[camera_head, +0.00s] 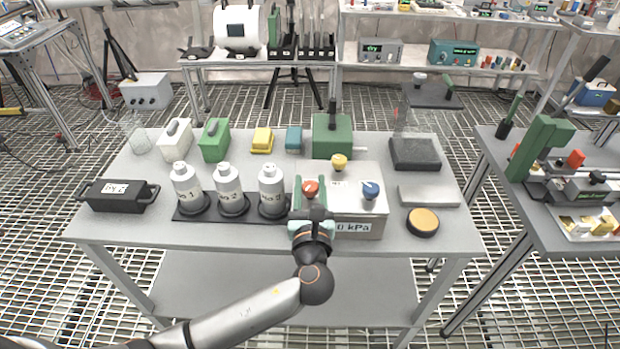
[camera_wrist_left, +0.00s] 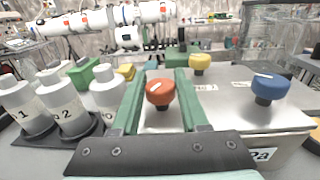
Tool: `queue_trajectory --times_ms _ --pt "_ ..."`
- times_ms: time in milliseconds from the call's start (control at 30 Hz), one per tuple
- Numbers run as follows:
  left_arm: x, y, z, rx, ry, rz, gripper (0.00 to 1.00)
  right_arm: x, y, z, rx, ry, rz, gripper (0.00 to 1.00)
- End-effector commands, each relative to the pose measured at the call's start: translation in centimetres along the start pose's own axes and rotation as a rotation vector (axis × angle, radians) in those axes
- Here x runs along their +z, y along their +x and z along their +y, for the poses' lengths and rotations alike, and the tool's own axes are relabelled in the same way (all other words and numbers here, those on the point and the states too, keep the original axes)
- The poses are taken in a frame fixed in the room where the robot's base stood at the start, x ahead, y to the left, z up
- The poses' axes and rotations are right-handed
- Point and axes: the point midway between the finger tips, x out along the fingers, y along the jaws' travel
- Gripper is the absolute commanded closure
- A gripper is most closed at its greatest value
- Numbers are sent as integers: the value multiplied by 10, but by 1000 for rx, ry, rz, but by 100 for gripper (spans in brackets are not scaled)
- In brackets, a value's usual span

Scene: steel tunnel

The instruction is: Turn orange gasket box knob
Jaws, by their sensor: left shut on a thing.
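The gasket box (camera_head: 342,201) is a pale metal case on the table with a "0 kPa" label on its front. On its top sit an orange-red knob (camera_head: 311,187), a yellow knob (camera_head: 339,161) and a blue knob (camera_head: 371,189). My left gripper (camera_head: 311,181) reaches in from the front with its green fingers on either side of the orange knob. In the left wrist view the orange knob (camera_wrist_left: 160,93) sits between the two fingers, which are shut on it. A light mark shows on its top. My right gripper is not in view.
Several white bottles (camera_head: 229,190) stand on a black tray close left of the box. A green block with a lever (camera_head: 332,136) stands behind it. A grey slab (camera_head: 428,196) and a round orange-topped puck (camera_head: 423,221) lie to the right. The table's front edge is clear.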

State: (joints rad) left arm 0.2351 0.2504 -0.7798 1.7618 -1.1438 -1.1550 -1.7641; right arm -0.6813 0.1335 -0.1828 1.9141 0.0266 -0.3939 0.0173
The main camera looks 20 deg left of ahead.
Motion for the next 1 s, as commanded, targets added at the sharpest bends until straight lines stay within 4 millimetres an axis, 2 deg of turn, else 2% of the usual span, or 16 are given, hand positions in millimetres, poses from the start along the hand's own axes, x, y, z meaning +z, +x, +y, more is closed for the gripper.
queue_trajectory --times_ms 200,433,1000 --pt "1 0 -2 157 -1 2 100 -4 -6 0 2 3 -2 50" --pt "0 0 -2 263 0 1 100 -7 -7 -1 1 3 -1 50" --pt "0 0 0 316 -1 -1 100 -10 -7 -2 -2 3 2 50"
